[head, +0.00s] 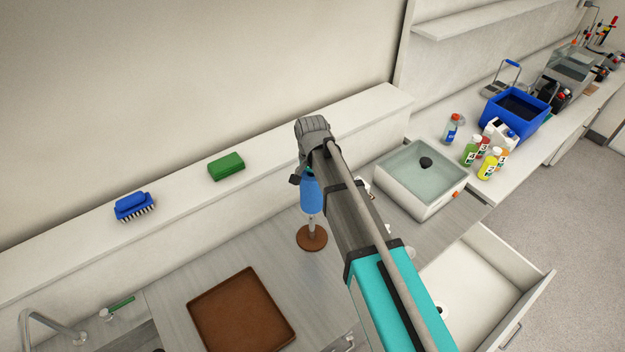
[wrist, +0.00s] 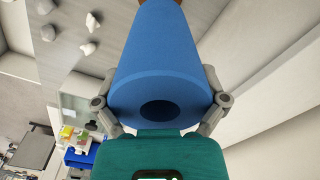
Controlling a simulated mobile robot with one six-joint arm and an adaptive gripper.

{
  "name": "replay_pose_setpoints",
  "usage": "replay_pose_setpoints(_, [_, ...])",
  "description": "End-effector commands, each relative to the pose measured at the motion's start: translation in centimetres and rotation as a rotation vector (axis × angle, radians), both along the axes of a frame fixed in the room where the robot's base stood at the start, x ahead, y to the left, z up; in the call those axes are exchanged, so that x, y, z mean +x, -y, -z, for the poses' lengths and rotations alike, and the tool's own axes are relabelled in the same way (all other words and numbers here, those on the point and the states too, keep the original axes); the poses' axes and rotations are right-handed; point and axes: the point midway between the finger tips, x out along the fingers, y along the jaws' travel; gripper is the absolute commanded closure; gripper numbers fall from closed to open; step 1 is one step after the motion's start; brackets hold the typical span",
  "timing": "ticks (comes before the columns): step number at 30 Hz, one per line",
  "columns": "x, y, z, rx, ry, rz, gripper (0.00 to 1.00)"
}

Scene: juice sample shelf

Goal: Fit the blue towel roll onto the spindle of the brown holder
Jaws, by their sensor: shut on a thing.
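The blue towel roll (head: 311,195) is upright in the head view, gripped near its upper end. My gripper (head: 305,178) is shut on it, partly hidden by my arm. In the wrist view, my gripper's fingers (wrist: 160,105) clasp both sides of the roll (wrist: 160,55), whose near end shows a dark round hole. The brown holder (head: 312,238) stands on the grey counter directly below the roll in the head view. Its pale spindle shows between base and roll. The spindle's top is hidden, so I cannot tell whether it is inside the roll.
A brown tray (head: 241,312) lies left of the holder. A white basin (head: 432,200) stands to the right, above an open drawer (head: 485,280). A blue brush (head: 133,206) and green sponge (head: 226,166) lie on the back ledge. Several bottles and a blue crate (head: 515,112) are farther right.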

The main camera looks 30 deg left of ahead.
Motion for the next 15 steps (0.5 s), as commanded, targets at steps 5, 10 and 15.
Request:
replay_pose_setpoints(5, [0.0, 0.0, 0.1, 0.0, 0.0, -0.001, 0.68])
replay_pose_setpoints(10, [0.0, 0.0, 0.4, 0.0, 0.0, -0.001, 0.68])
replay_pose_setpoints(15, [0.0, 0.0, 1.1, 0.0, 0.0, -0.001, 0.68])
